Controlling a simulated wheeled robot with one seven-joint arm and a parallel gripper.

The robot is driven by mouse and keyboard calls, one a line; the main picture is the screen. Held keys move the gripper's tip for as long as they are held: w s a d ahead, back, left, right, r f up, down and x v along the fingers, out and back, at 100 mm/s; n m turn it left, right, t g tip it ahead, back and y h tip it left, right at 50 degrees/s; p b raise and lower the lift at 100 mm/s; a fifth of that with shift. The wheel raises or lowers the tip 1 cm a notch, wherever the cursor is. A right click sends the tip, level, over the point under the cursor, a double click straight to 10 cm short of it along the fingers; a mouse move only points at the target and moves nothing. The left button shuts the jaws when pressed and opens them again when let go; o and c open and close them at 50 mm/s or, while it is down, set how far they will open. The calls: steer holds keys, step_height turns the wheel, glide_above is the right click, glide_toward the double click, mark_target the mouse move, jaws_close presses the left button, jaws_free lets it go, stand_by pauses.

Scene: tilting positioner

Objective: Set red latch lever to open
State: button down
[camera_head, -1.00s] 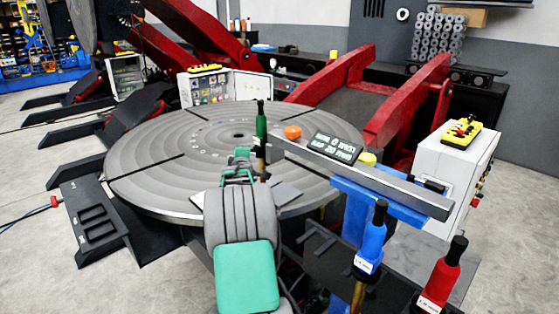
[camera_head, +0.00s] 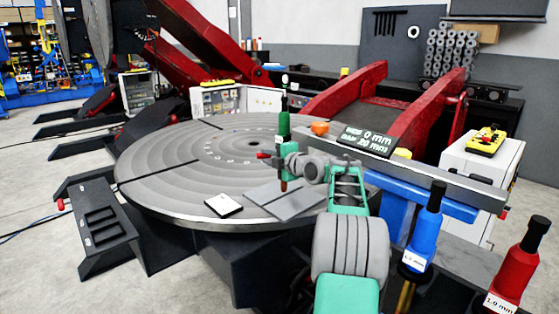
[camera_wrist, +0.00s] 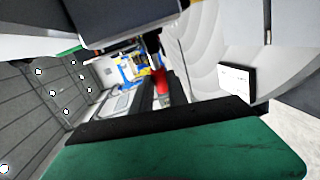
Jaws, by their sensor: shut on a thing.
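A small red piece (camera_head: 263,155), which looks like the red latch lever, is at the tip of my gripper (camera_head: 274,156) in the head view. My gripper points left over the right part of the round grey turntable (camera_head: 165,165). In the wrist view the red lever (camera_wrist: 160,82) lies between the dark fingers of my gripper (camera_wrist: 164,98), which look closed on it. The lever's base and pivot are hidden, and its exact angle cannot be told.
A green tool (camera_head: 284,125) stands upright close to my gripper. A blue tool (camera_head: 423,235) and a red tool (camera_head: 522,265) stand at the right. A grey bar (camera_head: 430,175) carries a display (camera_head: 368,140). A white card (camera_head: 224,205) lies on the turntable.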

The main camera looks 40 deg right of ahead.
stand_by(0.3)
steer(key=c, duration=1.3)
jaws_free()
steer(key=s+r+b, duration=0.1)
steer(key=s+b, duration=0.1)
steer(key=s, duration=0.5)
steer(key=shift+s+r, duration=0.2)
steer(key=shift+s, duration=0.1)
steer(key=shift+c, duration=0.2)
